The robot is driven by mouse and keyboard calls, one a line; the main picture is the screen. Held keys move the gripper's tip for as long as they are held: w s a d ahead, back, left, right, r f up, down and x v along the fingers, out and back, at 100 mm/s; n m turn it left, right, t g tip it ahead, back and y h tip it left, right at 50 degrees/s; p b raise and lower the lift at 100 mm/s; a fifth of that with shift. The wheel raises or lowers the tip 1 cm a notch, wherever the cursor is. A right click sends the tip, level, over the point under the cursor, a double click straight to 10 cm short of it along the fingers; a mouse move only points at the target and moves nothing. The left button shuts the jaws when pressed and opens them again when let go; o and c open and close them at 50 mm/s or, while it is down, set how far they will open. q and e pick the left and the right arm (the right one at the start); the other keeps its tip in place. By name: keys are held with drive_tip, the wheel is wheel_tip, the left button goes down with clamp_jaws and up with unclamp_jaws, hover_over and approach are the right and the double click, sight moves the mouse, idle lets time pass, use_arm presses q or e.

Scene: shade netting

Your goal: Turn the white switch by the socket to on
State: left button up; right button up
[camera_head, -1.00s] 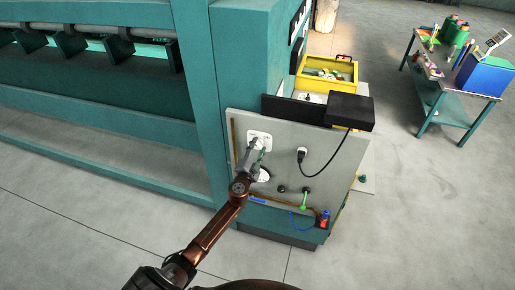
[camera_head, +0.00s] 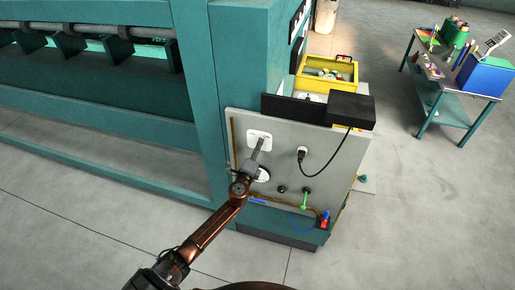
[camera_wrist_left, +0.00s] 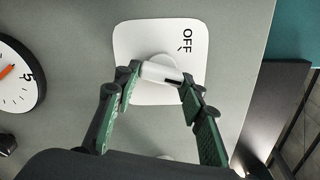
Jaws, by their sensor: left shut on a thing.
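The white switch is on the grey upright panel, with its plate (camera_head: 259,136) just above my left gripper (camera_head: 257,154) in the head view. In the left wrist view the plate (camera_wrist_left: 135,38) bears the word OFF, and a white knob (camera_wrist_left: 160,71) with a dark mark sits in its middle. The two green-padded fingers of my left gripper (camera_wrist_left: 159,80) are shut on the knob, one on each side. The socket holds a black plug (camera_head: 301,155) to the right of the switch. My right gripper is not in view.
A white round dial (camera_head: 263,175) sits just below the switch and shows in the left wrist view (camera_wrist_left: 16,75) with an orange pointer. A cable runs from the plug to a black box (camera_head: 351,111). A green lever (camera_head: 304,200) is lower right. A yellow crate (camera_head: 327,73) stands behind.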

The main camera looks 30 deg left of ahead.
use_arm(q)
drive_tip(key=m, duration=0.5)
drive_tip(key=shift+f+m, duration=0.2)
drive_tip(key=shift+m, duration=0.1)
drive_tip(key=shift+a, duration=0.1)
idle(0.4)
drive_tip(key=o, duration=1.2)
drive_tip(key=shift+c, duration=0.2)
drive_tip(key=v, duration=1.2)
drive_tip(key=shift+r, duration=0.1)
